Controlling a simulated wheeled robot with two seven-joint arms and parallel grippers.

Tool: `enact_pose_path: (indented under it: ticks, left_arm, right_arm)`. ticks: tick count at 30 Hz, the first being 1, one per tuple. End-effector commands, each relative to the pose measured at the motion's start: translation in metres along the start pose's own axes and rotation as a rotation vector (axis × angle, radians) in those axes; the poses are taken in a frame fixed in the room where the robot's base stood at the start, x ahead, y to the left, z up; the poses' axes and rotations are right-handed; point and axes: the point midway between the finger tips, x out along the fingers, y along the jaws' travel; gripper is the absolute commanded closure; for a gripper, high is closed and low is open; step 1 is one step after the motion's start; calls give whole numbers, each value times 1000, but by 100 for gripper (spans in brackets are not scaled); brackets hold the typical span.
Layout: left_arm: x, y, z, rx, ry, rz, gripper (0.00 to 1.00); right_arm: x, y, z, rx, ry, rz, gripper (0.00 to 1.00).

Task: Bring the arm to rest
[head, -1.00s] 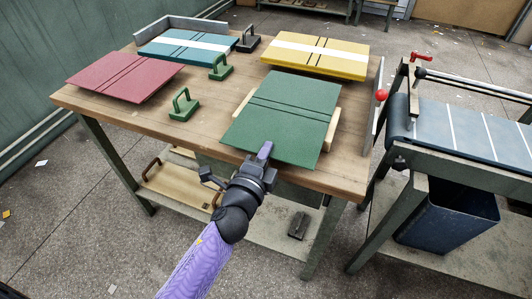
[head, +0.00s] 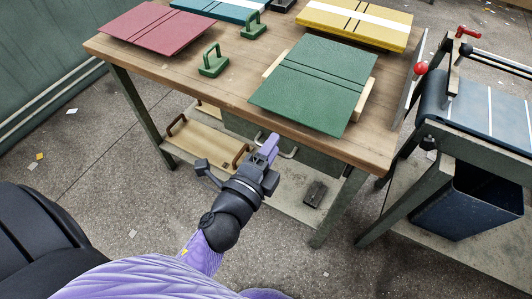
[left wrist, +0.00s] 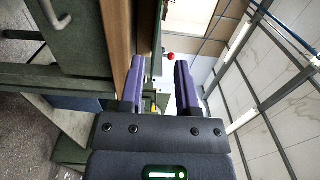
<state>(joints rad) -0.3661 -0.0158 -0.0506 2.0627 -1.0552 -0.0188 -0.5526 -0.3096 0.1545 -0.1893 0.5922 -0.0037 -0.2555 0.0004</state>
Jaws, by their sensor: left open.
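My left gripper (head: 268,150) is in front of the table's front edge, lower than the tabletop and apart from it in the head view. Its purple fingers show in the left wrist view (left wrist: 158,85), spread apart with nothing between them. The arm behind it is purple and black. The wooden table (head: 225,95) stands just beyond the gripper. A green board (head: 315,85) lies on wooden strips near the table's front. My right gripper is not in view.
A red board (head: 157,27), a yellow board (head: 365,22), a teal board (head: 222,8) and green handled blocks (head: 213,62) are on the table. A conveyor (head: 490,105) with a blue bin (head: 465,205) stands at the right. Wooden trays (head: 205,142) lie on the lower shelf.

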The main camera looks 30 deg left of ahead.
Motion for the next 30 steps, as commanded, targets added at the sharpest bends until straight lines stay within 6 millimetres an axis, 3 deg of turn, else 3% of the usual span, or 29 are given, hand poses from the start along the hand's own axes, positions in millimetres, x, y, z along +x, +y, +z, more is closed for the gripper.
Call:
enact_pose_path:
  ticks: [6, 20, 23, 25, 30]
  left_arm:
    - [-24, 1, 0, 1, 0, 0, 59]
    - [-25, 1, 5, -34, -27, 13, 59]
    - [-31, 10, 30, -247, -187, 106, 59]
    - [-44, 28, 46, -469, -339, 224, 59]
    - [-89, 72, 46, -888, -629, 554, 59]
  right_arm:
    - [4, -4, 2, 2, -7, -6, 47]
    - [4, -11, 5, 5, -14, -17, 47]
    - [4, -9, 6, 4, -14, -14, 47]
    - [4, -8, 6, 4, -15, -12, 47]
    - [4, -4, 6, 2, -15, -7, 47]
